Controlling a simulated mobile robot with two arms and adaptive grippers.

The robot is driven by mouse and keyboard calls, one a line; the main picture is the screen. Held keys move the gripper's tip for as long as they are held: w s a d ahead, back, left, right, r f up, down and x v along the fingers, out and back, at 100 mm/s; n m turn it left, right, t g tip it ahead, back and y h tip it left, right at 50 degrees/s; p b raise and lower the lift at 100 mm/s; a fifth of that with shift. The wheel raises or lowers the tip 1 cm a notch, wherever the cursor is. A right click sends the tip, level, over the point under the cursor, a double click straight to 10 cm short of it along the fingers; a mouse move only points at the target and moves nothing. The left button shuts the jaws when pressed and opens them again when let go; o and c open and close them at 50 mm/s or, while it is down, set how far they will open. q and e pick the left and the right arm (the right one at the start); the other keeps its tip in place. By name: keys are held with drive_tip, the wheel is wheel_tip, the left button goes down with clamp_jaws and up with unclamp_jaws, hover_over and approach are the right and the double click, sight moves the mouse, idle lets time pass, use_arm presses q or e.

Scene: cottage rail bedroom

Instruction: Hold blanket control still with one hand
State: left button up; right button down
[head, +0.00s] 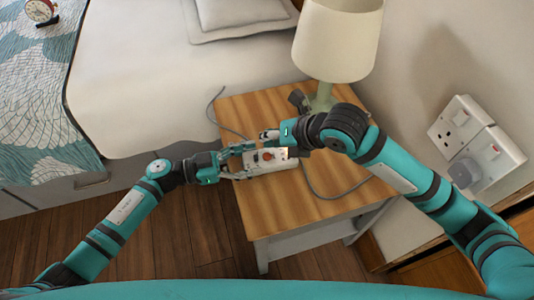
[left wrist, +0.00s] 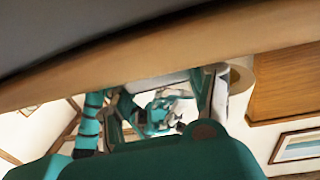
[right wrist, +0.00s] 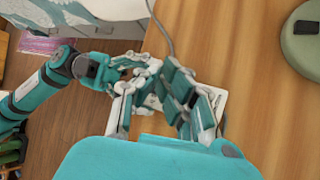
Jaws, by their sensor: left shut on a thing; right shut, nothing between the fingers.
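The blanket control (head: 284,161) is a small white box with an orange-red dial (head: 267,155) on top. It lies on the wooden bedside table (head: 275,205), with a grey cable at each end. My left gripper (head: 246,161) is shut on its left end, fingers along its sides. My right gripper (head: 268,137) is shut and empty, just above the control's far side. In the right wrist view its fingers (right wrist: 165,95) hide most of the control, and a white edge (right wrist: 220,101) shows beside them. I cannot tell whether it touches the control.
A lamp (head: 338,40) stands at the table's back, close to my right wrist. The bed (head: 130,70) is at the left and wall sockets (head: 476,143) are at the right. The table's front is clear except for the cable.

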sight(269, 154)
drive_tip(key=shift+r, duration=1.45)
idle(0.8)
wheel_tip(269, 154, up, 4)
drive_tip(key=shift+f, duration=0.1)
drive_tip(key=shift+f, duration=4.4)
drive_tip(key=shift+f, duration=0.4)
